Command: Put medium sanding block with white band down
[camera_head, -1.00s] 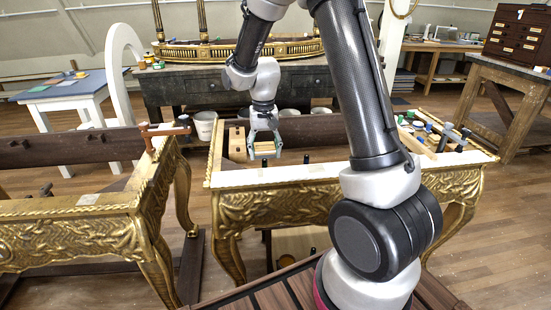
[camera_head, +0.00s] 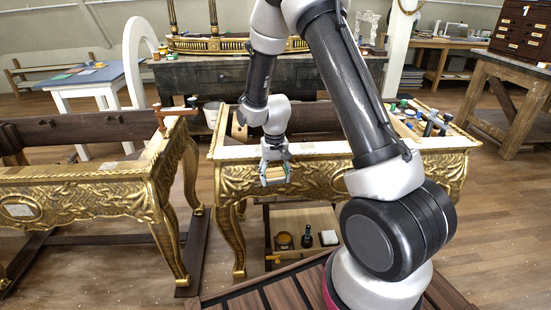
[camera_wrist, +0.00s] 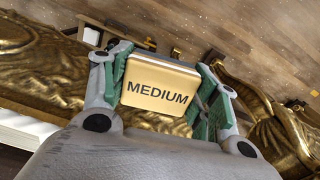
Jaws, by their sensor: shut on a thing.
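The sanding block (camera_wrist: 158,92) is tan and marked "MEDIUM" in the wrist view. My gripper (camera_wrist: 160,88) is shut on it, with a green-padded finger at each side.
A second gilt console (camera_head: 80,195) stands at left. Bottles and tools (camera_head: 425,118) crowd the right console's right end.

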